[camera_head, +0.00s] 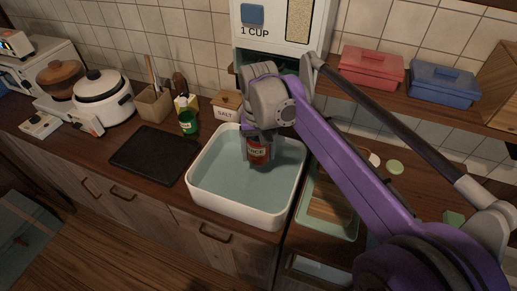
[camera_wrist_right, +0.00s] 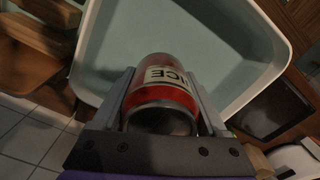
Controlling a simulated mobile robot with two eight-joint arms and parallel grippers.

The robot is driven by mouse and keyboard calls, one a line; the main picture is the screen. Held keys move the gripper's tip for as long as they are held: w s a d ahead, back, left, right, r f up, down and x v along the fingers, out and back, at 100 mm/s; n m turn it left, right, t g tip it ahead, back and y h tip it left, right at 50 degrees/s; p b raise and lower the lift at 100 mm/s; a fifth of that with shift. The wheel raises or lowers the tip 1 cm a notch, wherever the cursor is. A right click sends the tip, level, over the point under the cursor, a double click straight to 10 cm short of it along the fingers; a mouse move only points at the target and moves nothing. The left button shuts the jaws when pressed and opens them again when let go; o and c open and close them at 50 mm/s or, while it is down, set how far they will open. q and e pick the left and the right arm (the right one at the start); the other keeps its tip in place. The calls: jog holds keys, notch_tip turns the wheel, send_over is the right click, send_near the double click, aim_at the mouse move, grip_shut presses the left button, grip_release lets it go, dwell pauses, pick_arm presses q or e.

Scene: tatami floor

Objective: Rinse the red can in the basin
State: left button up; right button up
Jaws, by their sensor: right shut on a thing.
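The red can (camera_head: 257,152) has a pale label and is held upright by my right gripper (camera_head: 259,141) over the white basin (camera_head: 238,210). The basin holds pale blue-green water (camera_head: 222,170). The can is in the back middle of the basin; I cannot tell whether its bottom touches the water. In the right wrist view, the can (camera_wrist_right: 163,92) sits between the two fingers of the right gripper (camera_wrist_right: 162,100), with the basin's rim (camera_wrist_right: 276,45) around behind it. My left gripper is not in view.
A dark board (camera_head: 154,153) lies left of the basin. A rice dispenser (camera_head: 277,22) rises behind my right arm. A green-rimmed tray (camera_head: 327,228) is on the right.

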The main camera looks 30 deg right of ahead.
jog(key=shift+f+b, duration=2.75)
jog(key=shift+f, duration=2.75)
jog(key=shift+s+d, duration=0.1)
jog(key=shift+s+d, duration=0.7)
jog(key=shift+s, duration=0.15)
jog(key=shift+w+a+p, duration=0.45)
jog(key=shift+w+a, duration=1.25)
jog(key=shift+w, duration=0.2)
jog(key=shift+s+d, duration=0.15)
jog(key=shift+s+d+p, duration=0.35)
jog(key=shift+s+d, duration=1.25)
jog(key=shift+s, duration=0.2)
